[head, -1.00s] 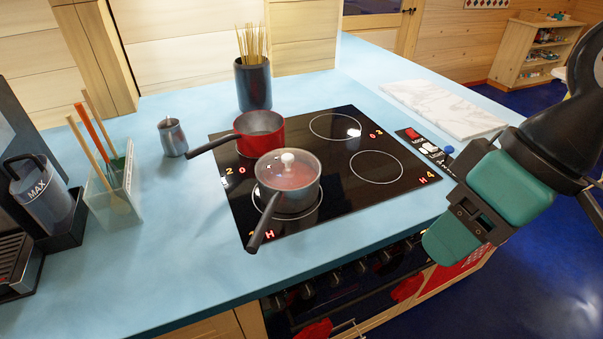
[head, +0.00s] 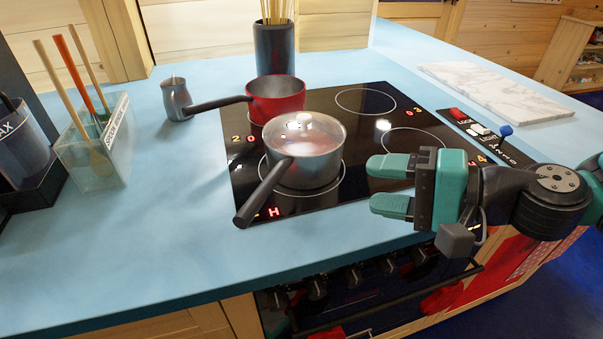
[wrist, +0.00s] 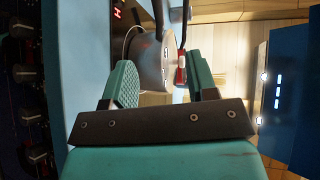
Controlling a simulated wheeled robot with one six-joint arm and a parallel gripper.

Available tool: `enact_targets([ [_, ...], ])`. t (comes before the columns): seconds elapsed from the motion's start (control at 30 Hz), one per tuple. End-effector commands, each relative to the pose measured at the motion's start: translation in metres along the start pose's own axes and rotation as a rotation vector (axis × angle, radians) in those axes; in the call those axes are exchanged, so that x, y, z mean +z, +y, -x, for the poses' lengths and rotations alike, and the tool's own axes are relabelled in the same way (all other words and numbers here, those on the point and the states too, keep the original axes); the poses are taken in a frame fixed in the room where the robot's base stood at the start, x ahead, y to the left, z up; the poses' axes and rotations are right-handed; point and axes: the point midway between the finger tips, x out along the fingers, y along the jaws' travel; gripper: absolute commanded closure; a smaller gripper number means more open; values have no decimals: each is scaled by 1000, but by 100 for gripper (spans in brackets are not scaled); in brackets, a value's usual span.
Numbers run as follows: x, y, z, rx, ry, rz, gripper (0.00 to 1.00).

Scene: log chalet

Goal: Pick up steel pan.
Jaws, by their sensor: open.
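The steel pan (head: 310,168) sits on the front left burner of the black cooktop. A glass lid (head: 303,133) with a pale knob covers it, and its dark handle (head: 264,194) points toward the front left, past the cooktop's edge. The pan also shows in the wrist view (wrist: 150,62), ahead of the fingers. My gripper (head: 380,186) is open and empty, to the right of the pan and apart from it. Its teal fingers point left toward the pan. In the wrist view, both fingers of my gripper (wrist: 163,85) show with a gap between them.
A red saucepan (head: 278,99) stands close behind the steel pan, its handle pointing left toward a small metal jug (head: 176,98). A dark utensil pot (head: 274,48) stands behind. A glass holder (head: 95,150) is at the left. The blue counter (head: 170,240) is clear at front left.

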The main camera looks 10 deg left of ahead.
Motion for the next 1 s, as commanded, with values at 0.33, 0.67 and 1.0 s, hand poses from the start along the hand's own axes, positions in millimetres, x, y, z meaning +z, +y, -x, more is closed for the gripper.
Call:
enact_targets([
  [0.33, -7, 0, -58, -26, 25, -40, 47],
  [0.67, -10, 0, -117, -25, 29, -40, 47],
  [1.0, -7, 2, -153, -25, 27, -40, 47],
])
